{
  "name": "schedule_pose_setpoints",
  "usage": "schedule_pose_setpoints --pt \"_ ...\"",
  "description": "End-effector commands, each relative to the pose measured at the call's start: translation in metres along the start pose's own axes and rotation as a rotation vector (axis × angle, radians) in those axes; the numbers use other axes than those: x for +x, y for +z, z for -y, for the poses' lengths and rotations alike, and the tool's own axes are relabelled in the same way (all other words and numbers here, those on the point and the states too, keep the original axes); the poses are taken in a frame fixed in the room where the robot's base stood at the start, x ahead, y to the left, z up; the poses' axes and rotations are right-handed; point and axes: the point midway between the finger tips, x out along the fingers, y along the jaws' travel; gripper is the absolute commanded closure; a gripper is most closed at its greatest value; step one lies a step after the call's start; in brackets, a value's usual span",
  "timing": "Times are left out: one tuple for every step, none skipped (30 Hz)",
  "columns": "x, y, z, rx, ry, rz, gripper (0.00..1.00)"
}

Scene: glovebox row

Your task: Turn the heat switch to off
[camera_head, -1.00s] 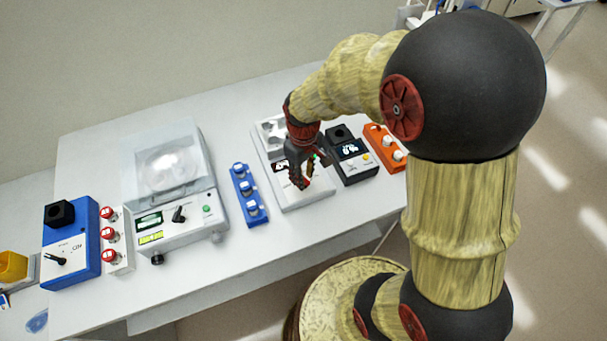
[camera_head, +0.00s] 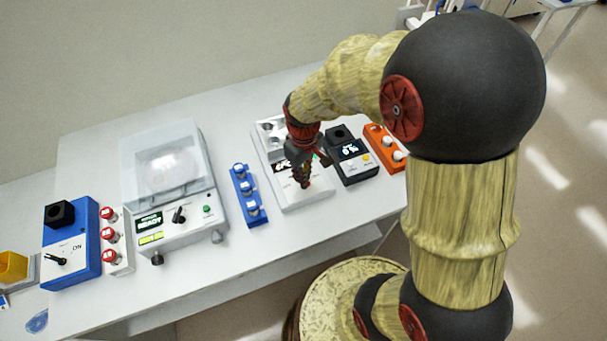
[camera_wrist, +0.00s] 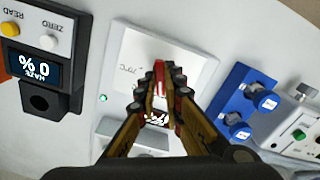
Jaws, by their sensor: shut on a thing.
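The heat switch is on the sloping front panel of a white heater block (camera_head: 287,196) and is mostly hidden by my fingers. My gripper (camera_head: 304,184) reaches down onto this panel. In the wrist view my gripper (camera_wrist: 160,72) has its fingertips close together over the white panel (camera_wrist: 196,58), shut on the switch. A faint temperature mark is left of the tips. The switch's setting cannot be read.
Close to the right in the head view is a black meter (camera_head: 351,160) showing 0 %, then an orange holder (camera_head: 384,148). To the left are a blue holder (camera_head: 248,196) and a balance (camera_head: 155,236) with a clear cover. Bare table lies in front.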

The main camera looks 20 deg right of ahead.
Motion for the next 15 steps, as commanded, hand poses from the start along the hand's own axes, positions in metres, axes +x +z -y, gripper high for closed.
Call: schedule_pose_setpoints --pt "-0.0005 -0.0001 0.0 -0.009 0.0 0.0 1.0" --pt "-0.0006 -0.0001 0.0 -0.017 0.0 0.0 1.0" --pt "-0.0007 -0.0001 0.0 -0.029 0.0 0.0 1.0" --pt "-0.0009 -0.0001 0.0 -0.04 0.0 0.0 1.0" --pt "-0.001 -0.0002 0.0 -0.054 0.0 0.0 1.0" --pt "-0.0012 -0.0002 0.0001 -0.073 0.0 0.0 1.0" --pt "-0.0013 -0.0002 0.0001 -0.091 0.0 0.0 1.0" --pt "-0.0015 -0.0001 0.0002 -0.109 0.0 0.0 1.0" --pt "-0.0017 -0.0001 0.0002 -0.136 0.0 0.0 1.0" --pt "-0.0017 -0.0001 0.0003 -0.159 0.0 0.001 1.0" --pt "-0.0018 0.0 0.0004 -0.182 0.0 0.001 1.0" --pt "-0.0018 0.0 0.0004 -0.215 0.0 0.001 1.0" --pt "-0.0018 0.0 0.0005 -0.24 0.0 0.001 1.0" --pt "-0.0018 0.0 0.0005 -0.266 0.0 0.001 1.0" --pt "-0.0018 0.0 0.0006 -0.301 0.0 0.0 1.0"
